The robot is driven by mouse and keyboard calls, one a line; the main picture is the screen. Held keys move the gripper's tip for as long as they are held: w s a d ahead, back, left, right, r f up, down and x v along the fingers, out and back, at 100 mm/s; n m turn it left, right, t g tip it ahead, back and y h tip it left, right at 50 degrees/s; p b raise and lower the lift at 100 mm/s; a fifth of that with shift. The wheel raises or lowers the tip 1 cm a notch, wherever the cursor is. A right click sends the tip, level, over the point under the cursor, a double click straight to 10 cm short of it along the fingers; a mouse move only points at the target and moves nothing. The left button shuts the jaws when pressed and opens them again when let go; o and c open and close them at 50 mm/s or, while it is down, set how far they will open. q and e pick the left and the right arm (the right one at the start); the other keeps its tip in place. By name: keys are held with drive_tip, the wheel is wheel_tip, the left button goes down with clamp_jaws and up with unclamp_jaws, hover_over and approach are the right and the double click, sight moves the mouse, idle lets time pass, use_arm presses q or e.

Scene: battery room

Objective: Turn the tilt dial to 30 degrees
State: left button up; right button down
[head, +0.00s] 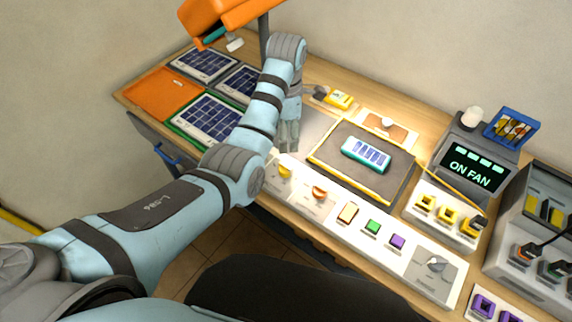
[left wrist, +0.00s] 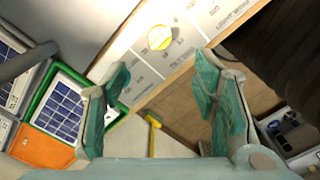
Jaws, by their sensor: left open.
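The tilt dial is a round yellow knob (left wrist: 160,38) on a light panel, with "TILT" lettering and small scale marks beside it. Its pointer setting is too small to read. In the head view the yellow dial (head: 285,171) sits at the left end of the front control strip. My left gripper (head: 288,145) is behind and above it, pointing down. In the left wrist view the gripper's two green-padded fingers (left wrist: 162,75) are spread apart and empty, with the dial beyond the tips and not touched. My right gripper is not in view.
An orange dial (head: 319,193) is close to the right of the yellow one, followed by coloured buttons. A dark tray (head: 325,160) holds a blue-celled panel behind the strip. Solar panels (head: 205,122) lie at left. An orange lamp (head: 225,15) overhangs the table.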

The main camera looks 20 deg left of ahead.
sight(285, 165)
use_arm(q)
wheel_tip(285, 165, down, 14)
drive_tip(key=b, duration=0.2)
drive_tip(key=shift+b, duration=0.4)
drive_tip(key=shift+s+a, duration=0.1)
drive_tip(key=shift+c, duration=1)
drive_tip(key=c, duration=1)
